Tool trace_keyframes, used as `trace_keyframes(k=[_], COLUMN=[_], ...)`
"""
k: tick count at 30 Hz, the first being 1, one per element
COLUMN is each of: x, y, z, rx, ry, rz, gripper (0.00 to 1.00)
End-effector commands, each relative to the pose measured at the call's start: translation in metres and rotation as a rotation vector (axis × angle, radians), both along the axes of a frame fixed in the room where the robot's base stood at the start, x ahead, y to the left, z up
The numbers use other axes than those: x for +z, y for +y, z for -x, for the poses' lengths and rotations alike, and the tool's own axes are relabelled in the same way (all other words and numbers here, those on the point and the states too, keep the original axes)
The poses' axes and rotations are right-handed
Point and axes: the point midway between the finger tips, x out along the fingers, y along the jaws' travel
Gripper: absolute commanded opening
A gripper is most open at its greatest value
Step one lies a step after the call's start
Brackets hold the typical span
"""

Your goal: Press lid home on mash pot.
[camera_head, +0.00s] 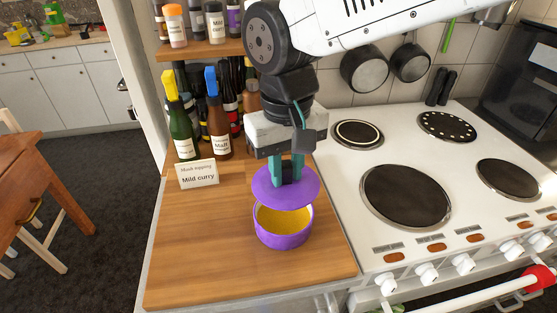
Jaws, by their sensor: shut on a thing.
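The mash pot (284,239) is a small round purple pot with yellow mash inside. It stands upright on the wooden worktop, left of the cooker. My gripper (290,178) points down and is shut on the purple lid (272,190). The lid is over the back part of the pot, and the mash shows below its front edge. The lid looks roughly level and apart from the rim at the front. The grip point on the lid is partly hidden by the fingers.
A "Mild curry" card (198,174) stands left of the pot, with a green bottle (182,133) and a brown malt bottle (217,137) behind. A spice shelf (205,50) rises at the back. The cooker's front hob plate (405,195) is to the right. The worktop's front left is clear.

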Motion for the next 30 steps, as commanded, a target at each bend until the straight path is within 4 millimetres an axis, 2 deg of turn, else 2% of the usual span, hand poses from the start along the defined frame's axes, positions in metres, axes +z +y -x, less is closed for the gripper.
trace_keyframes(k=[15,21,30], x=[-0.047,-0.055,-0.056], y=[0.001,0.000,0.000], z=[0.001,0.001,0.000], rx=[0.003,0.002,0.001], ry=[0.002,0.001,0.002], rz=[0.002,0.002,0.001], gripper=[0.00,0.00,0.00])
